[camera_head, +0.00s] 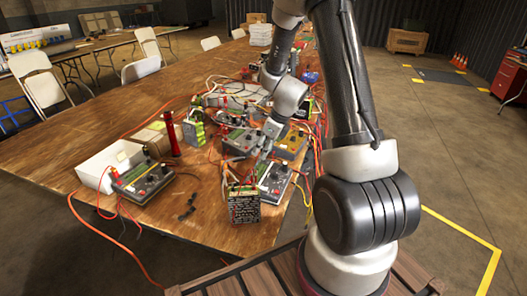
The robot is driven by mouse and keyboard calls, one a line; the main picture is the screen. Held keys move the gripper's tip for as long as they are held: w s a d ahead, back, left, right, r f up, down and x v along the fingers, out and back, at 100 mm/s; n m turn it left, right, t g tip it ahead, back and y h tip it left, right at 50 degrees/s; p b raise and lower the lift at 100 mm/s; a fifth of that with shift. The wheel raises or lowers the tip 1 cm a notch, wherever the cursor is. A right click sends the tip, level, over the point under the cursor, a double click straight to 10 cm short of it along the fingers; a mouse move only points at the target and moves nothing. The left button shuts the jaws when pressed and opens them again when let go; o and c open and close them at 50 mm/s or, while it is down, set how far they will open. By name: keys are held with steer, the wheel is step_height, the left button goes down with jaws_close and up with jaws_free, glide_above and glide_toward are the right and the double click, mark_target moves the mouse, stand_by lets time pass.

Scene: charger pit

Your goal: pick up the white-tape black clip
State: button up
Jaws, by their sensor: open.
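Small black pieces (187,208) lie on the bare wood near the front edge of the table (140,215). They may be clips, but they are too small to tell, and I cannot make out white tape on any of them. My gripper (262,156) hangs low over the crowded middle of the table, to the right of and beyond these pieces. It is open, with no object seen in it. Its fingertips are small and blend with the devices around them.
A grey device (143,182) and a white box (98,166) stand left of the pieces. A dark box with a printed face (244,206) stands to their right. A red flashlight (171,134) stands upright behind. Red and yellow cables run among several devices and over the table's edge.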

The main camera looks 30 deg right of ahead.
mark_target(264, 146)
steer(key=c, duration=0.9)
step_height(264, 146, up, 10)
